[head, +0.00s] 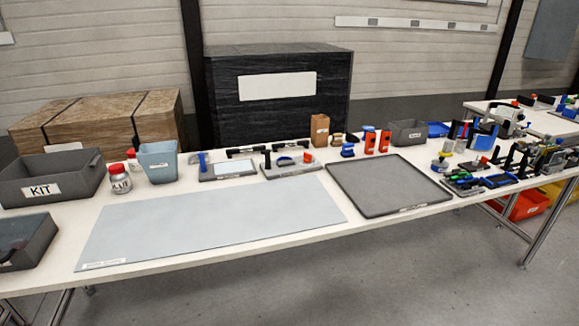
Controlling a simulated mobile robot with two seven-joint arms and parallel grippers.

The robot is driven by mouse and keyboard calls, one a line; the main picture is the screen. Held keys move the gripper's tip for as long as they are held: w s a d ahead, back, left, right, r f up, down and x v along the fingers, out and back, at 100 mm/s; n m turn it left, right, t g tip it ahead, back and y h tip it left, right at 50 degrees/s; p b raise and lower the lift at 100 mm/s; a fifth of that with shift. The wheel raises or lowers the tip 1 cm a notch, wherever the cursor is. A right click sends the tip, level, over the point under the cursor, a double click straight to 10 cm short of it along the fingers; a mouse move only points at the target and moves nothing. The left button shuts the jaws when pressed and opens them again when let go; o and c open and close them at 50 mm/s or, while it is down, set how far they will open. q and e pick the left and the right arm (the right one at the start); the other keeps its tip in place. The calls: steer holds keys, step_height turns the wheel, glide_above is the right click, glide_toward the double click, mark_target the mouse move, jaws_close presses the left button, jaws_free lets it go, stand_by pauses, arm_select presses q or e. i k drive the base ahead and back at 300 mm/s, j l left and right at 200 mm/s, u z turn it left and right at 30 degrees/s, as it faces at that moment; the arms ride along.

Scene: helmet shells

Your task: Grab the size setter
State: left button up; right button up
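No label that I can read marks the size setter, so I cannot tell which thing it is. Small blue pieces (348,150) and red-orange upright pieces (384,141) stand to the right. Tools and fixtures crowd the right end, including a blue and black piece (502,180). Neither of my grippers is in view.
The white table (180,257) holds a bare grey-blue mat (215,222) and an empty dark tray (388,184). At left are a KIT bin (50,176), a dark bin (28,243), a red-lidded jar (120,183) and a blue-grey bin (158,163). A brown box (320,129) stands behind.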

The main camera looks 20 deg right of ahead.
mark_target(285, 165)
steer(key=i+l+u, duration=0.1)
steer(key=l, duration=0.25)
steer(key=i+l+u, duration=0.1)
steer(key=i+l, duration=0.15)
steer(key=i+l+u, duration=0.1)
steer(key=l, duration=0.35)
